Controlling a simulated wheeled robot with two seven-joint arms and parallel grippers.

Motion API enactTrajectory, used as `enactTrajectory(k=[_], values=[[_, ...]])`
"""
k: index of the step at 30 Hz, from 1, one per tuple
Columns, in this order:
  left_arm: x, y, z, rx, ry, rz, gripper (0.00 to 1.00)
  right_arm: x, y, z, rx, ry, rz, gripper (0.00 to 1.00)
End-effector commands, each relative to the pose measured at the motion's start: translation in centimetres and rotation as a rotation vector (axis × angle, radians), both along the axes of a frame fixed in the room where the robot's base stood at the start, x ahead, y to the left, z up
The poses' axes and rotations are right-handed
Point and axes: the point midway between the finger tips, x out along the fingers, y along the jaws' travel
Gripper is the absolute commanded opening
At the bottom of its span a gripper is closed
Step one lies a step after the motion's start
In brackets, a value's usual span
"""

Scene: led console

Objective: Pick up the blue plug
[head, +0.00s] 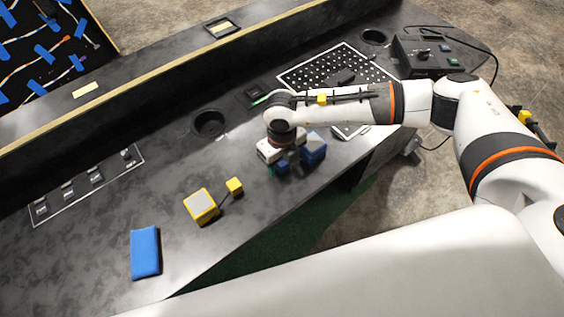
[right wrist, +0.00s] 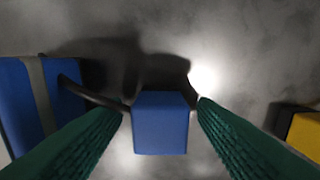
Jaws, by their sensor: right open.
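The blue plug (right wrist: 160,124) is a small blue block between the two green fingers of my right gripper (right wrist: 161,106) in the right wrist view. The fingers stand apart on either side of it; I cannot tell whether they touch it. A black cord runs from the plug to a larger blue block with a grey stripe (right wrist: 18,100) at the left. In the head view my right gripper (head: 278,158) points down over the table, with the blue plug (head: 282,168) partly hidden under it and the larger blue block (head: 314,150) just right. My left gripper is out of view.
A small yellow plug (head: 234,186) and a yellow block with a grey top (head: 201,208) lie left of the gripper. A blue flat block (head: 145,253) lies near the front edge. The dark table has a round hole (head: 209,123) and a perforated panel (head: 325,78).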

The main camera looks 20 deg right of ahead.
Motion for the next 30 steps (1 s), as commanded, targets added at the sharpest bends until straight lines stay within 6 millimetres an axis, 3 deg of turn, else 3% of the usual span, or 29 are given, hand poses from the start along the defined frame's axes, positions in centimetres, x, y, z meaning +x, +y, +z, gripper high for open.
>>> enactTrajectory(k=[6,15,23,30], values=[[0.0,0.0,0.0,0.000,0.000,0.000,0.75,0.0,0.0,-0.1,0.000,0.000,0.001,0.53],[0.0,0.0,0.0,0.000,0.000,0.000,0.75,0.0,0.0,-0.1,0.000,0.000,0.000,0.04],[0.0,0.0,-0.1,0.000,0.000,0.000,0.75,0.0,0.0,0.2,0.001,-0.001,0.000,0.04],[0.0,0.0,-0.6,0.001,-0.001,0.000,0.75,0.1,0.0,3.8,0.002,-0.005,0.001,0.04]])
